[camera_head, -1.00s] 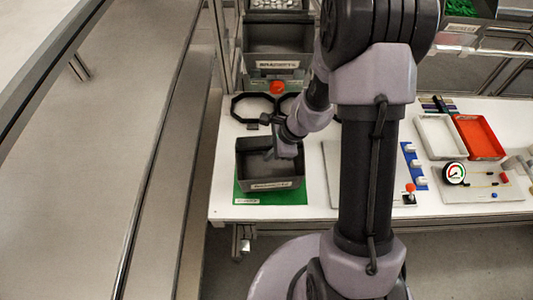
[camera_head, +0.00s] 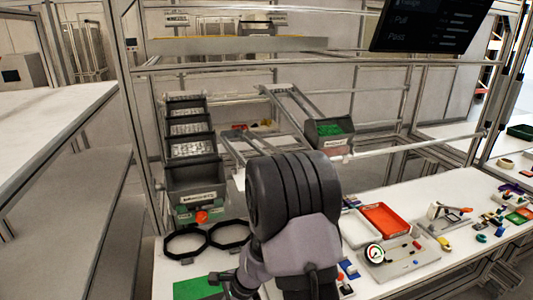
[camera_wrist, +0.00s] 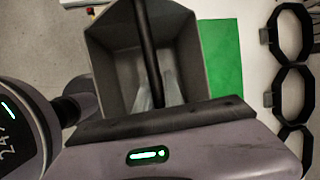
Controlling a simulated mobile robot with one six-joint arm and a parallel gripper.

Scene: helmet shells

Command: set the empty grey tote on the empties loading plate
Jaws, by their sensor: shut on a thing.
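The empty grey tote (camera_wrist: 186,55) is in my gripper (camera_wrist: 158,90), in the middle of the wrist view. My gripper is shut on it, with the fingers reaching down into its open top; the exact contact is hard to make out. A green mat (camera_wrist: 222,55) shows beside the tote, and grey floor shows on the tote's other side. In the head view the green mat (camera_head: 198,288) is partly cut off at the bottom edge, and the tote is not visible. I cannot tell which surface is the empties loading plate.
Black octagonal rings (camera_head: 186,243) lie on the white table behind the mat. A rack with stacked grey bins (camera_head: 195,178) stands behind them. A red tray (camera_head: 386,220) and a gauge board (camera_head: 400,255) are to the right. A bin with green parts (camera_head: 330,135) sits on the rack rails.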

